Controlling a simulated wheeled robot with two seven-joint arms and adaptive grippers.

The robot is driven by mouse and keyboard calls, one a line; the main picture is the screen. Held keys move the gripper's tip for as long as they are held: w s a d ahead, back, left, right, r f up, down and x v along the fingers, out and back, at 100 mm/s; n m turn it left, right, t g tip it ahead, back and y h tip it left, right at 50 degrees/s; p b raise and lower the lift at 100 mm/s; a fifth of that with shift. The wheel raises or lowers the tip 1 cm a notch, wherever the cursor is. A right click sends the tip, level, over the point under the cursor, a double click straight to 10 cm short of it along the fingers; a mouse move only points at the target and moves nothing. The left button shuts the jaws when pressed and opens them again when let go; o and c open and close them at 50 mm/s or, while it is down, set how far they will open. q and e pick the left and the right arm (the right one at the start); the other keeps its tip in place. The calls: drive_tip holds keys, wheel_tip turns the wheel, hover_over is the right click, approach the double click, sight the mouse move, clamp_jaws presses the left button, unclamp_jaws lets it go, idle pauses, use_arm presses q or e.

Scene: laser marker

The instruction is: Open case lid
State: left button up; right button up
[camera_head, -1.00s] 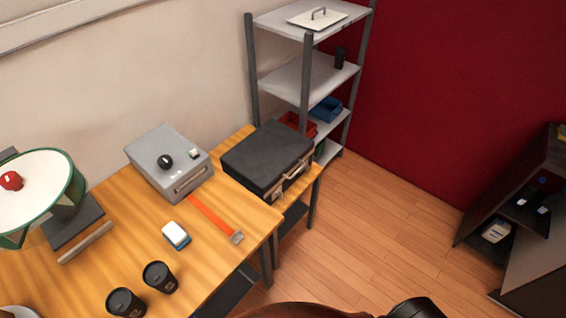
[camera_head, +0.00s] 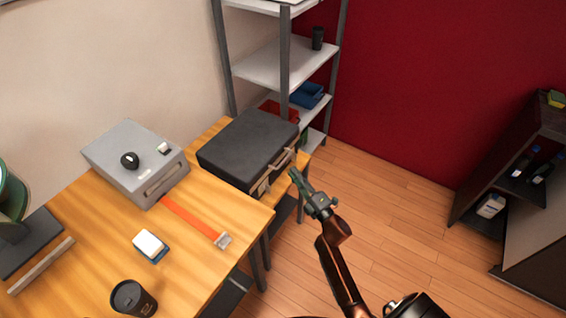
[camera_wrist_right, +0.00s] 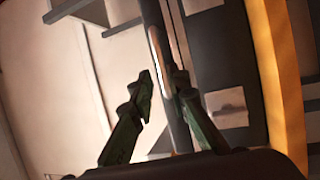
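The black case (camera_head: 245,140) lies flat on the small wooden table at the back, with its lid down. Its front side faces right and carries a tan handle (camera_head: 281,161) and a light latch (camera_head: 263,187). My right gripper (camera_head: 293,172) is just in front of the handle side, its fingers pointing at the case. I cannot tell whether they touch it. In the right wrist view its two green fingers (camera_wrist_right: 160,75) stand apart, with a dark upright strip behind the gap. My left gripper is out of view.
A grey box device (camera_head: 125,150), an orange strap (camera_head: 190,217), a white and blue block (camera_head: 150,244) and a black cup (camera_head: 132,298) are on the front table. A metal shelf (camera_head: 270,65) stands behind the case.

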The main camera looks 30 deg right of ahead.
sight(285, 160)
use_arm(q)
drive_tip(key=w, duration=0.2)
drive_tip(key=b, duration=0.1)
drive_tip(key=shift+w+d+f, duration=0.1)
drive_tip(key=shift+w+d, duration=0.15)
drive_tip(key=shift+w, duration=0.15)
use_arm(e)
drive_tip(key=w, duration=0.2)
drive_tip(key=w+r, duration=0.1)
drive_tip(key=w, duration=0.4)
drive_tip(key=shift+w+d+r, duration=0.1)
drive_tip(key=shift+w+r, duration=0.05)
drive_tip(key=shift+c, duration=0.5)
clamp_jaws()
